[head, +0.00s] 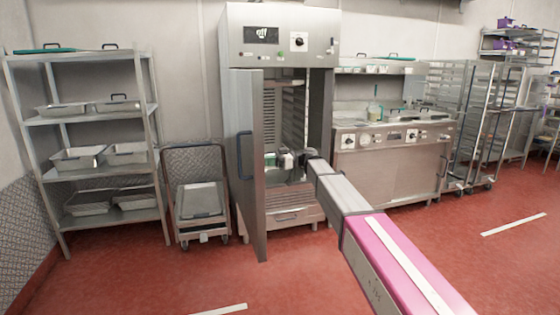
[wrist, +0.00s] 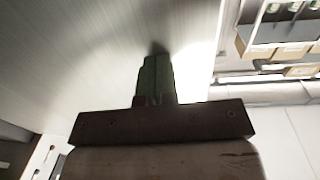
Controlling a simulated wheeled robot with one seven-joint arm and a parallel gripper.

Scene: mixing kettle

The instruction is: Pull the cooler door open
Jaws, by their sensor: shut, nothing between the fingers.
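The cooler (head: 284,32) is a tall steel cabinet with a display and a knob on top. Its door (head: 253,205) is hinged at the left and stands well open, swung out towards me. A dark handle (head: 240,155) is on the door's outer face, away from my gripper. My gripper (head: 270,159) is shut and empty at the inner side of the door, in front of the opening. In the wrist view its green fingers (wrist: 155,75) point at a grey metal surface, seemingly the door (wrist: 90,60), close to or touching it; I cannot tell which.
A wheeled cart (head: 199,200) stands just left of the door, and a steel shelf with trays (head: 147,110) is further left. A steel counter with knobs (head: 375,180) is right of the cooler. The red floor (head: 200,280) in front is clear.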

